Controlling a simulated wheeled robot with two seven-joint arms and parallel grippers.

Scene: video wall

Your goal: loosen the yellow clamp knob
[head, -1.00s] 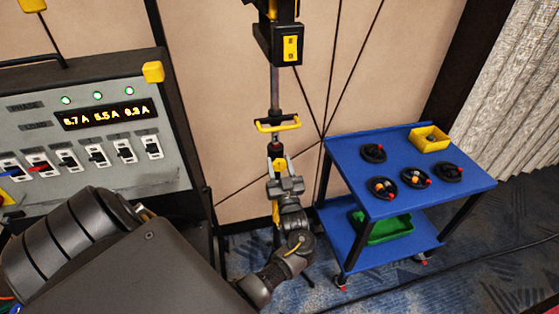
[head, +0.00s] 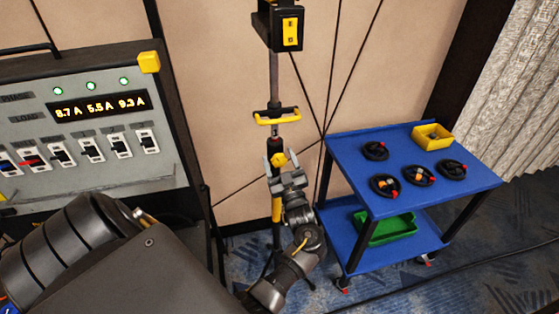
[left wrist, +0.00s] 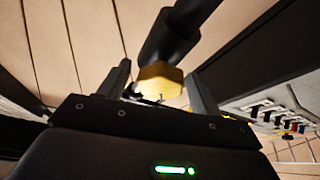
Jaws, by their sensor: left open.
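The yellow clamp knob (head: 279,159) sits on the upright pole (head: 274,80), below a yellow handle bar (head: 278,120). My left gripper (head: 277,165) is open at the knob, reaching up from below. In the left wrist view the knob (left wrist: 160,80) shows as a yellow faceted block between the two grey fingers (left wrist: 157,72), with a dark shaft behind it. Gaps show beside the knob, and I cannot tell whether either finger touches it. My right gripper is not in view.
A grey panel (head: 80,125) with switches and an amber readout stands at the left. A blue cart (head: 400,150) with black handwheels, a yellow bin (head: 432,138) and a green tray (head: 385,229) stands to the right of the pole. A cable crosses the carpet.

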